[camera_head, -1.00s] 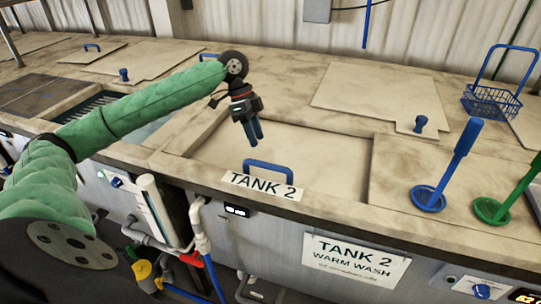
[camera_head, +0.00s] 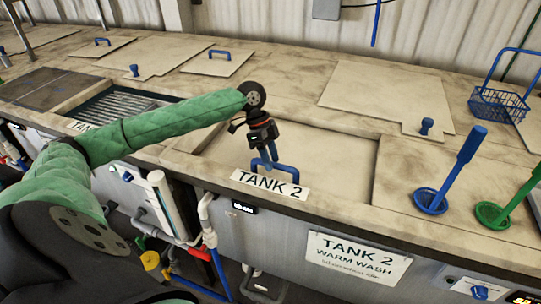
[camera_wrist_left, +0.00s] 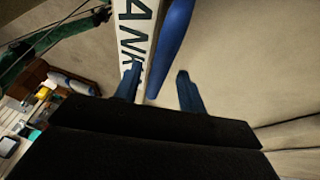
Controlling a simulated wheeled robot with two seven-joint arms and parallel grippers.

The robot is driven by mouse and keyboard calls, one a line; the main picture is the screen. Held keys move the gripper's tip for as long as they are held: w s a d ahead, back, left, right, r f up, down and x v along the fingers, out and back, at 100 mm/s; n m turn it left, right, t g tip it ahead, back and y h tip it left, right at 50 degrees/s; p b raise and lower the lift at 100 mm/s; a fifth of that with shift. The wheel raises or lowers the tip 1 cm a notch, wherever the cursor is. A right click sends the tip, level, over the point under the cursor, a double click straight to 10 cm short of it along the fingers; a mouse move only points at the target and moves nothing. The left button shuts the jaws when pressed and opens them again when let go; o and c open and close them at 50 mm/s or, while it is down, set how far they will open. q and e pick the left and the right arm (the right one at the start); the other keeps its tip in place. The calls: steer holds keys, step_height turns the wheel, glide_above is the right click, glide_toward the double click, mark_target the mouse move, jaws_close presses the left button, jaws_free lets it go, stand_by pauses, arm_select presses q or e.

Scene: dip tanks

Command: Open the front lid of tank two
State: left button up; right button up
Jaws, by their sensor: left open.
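The front lid of tank two (camera_head: 325,160) is a flat beige panel lying shut in its recess, behind the white TANK 2 label (camera_head: 270,185). Its blue bar handle (camera_head: 288,170) stands near the front edge. My left gripper (camera_head: 268,158) points down at the handle's left part, with open blue fingers. In the left wrist view, the handle (camera_wrist_left: 172,40) runs between the two fingertips (camera_wrist_left: 157,82), nearer the left one. I cannot tell whether they touch it or how far down they reach. My right gripper is not in view.
The rear lid (camera_head: 385,90) has a blue knob (camera_head: 426,126) at its front. A blue strainer (camera_head: 450,170), a green strainer (camera_head: 505,205) and a blue wire basket (camera_head: 497,102) lie to the right. An open tank with a grate (camera_head: 125,108) is at left.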

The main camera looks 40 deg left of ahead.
arm_select(q)
jaws_close()
